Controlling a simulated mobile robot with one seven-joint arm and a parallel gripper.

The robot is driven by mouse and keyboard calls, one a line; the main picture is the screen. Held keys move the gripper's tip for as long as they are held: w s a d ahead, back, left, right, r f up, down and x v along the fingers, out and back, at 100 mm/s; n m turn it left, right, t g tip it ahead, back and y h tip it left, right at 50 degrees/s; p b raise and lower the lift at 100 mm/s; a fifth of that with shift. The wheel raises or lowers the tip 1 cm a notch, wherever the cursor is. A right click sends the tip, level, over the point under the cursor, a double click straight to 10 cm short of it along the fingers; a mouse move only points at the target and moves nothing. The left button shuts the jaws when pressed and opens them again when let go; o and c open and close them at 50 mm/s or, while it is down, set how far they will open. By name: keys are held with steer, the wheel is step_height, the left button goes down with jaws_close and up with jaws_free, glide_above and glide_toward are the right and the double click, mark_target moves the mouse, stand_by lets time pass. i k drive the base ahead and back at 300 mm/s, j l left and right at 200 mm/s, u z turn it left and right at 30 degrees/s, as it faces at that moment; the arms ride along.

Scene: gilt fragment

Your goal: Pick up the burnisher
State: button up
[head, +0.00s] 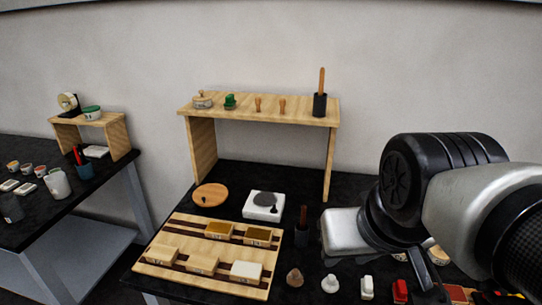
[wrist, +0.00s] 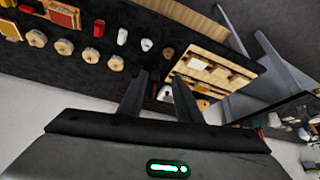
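I cannot tell for sure which item is the burnisher. A long wooden handle (head: 322,78) stands upright in a black cup (head: 320,105) at the right end of the wooden shelf. Two small wooden-handled pieces (head: 258,104) (head: 282,106) stand mid-shelf. My gripper (wrist: 160,76) is open and empty in the wrist view, its two dark fingers apart above the table.
A wooden tray (head: 157,270) with small boxes lies on the black table. A round wooden disc (head: 210,195) and a white block (head: 263,206) lie behind it. Small items line the front edge, including a red one (head: 400,290). Another table (head: 30,232) stands left.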

mark_target(303, 209)
steer(key=k+j+z, duration=0.1)
steer(key=j+z, duration=0.3)
steer(key=k+j+z, duration=0.15)
steer(key=z, duration=0.2)
steer(key=k+j+z, duration=0.2)
steer(key=z, duration=0.2)
steer(key=u, duration=0.1)
